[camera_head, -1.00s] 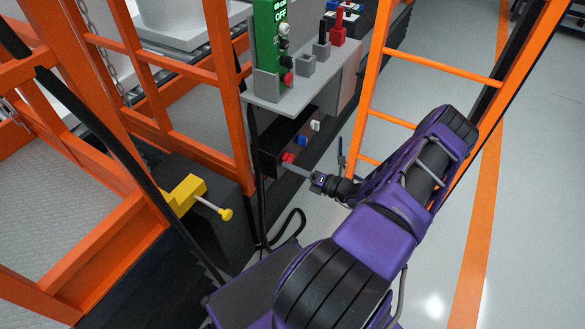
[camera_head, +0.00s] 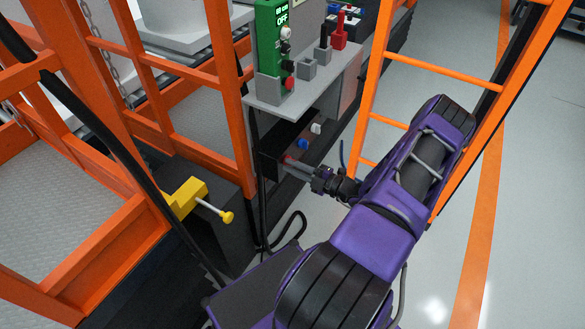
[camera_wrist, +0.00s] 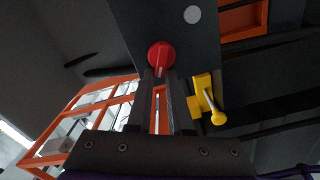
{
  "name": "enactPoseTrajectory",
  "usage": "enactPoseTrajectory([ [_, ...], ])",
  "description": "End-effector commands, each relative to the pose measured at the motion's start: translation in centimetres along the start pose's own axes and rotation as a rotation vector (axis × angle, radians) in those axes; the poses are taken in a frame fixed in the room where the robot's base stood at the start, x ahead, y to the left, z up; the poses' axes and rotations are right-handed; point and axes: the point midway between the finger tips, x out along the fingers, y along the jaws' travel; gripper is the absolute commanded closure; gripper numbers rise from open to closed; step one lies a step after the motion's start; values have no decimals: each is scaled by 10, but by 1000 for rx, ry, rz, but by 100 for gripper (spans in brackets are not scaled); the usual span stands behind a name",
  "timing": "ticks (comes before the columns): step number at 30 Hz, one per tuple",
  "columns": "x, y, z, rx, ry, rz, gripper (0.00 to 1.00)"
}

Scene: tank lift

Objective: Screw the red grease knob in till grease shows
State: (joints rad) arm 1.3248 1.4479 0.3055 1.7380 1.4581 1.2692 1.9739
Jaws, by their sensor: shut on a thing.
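The red grease knob (camera_wrist: 161,55) sits on the dark panel at the top middle of the wrist view. In the head view it is a small red patch (camera_head: 287,158), mostly hidden behind my fingers. My gripper (camera_wrist: 160,75) is shut on the red knob, with one finger on each side of it. My gripper also shows in the head view (camera_head: 295,167), reaching left to the dark box under the grey shelf. A blue knob (camera_head: 303,144) and a white knob (camera_head: 316,128) stand in a row beside the red one. I see no grease, and the fingers hide part of the knob.
A yellow valve with a knob-ended lever (camera_head: 226,217) stands at the left, below the orange frame. A grey shelf (camera_head: 290,105) with a green control box (camera_head: 271,40) is above the knobs. An orange ladder (camera_head: 390,120) stands to the right. Black cables hang near the dark box.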

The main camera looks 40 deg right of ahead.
Motion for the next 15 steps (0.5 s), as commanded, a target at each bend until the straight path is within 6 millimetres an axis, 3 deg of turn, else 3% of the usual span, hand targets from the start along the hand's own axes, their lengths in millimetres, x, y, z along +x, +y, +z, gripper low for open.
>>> enactPoseTrajectory([
  [1,1,9,8,30,-16,12,100],
  [15,0,13,10,446,-17,8,100],
])
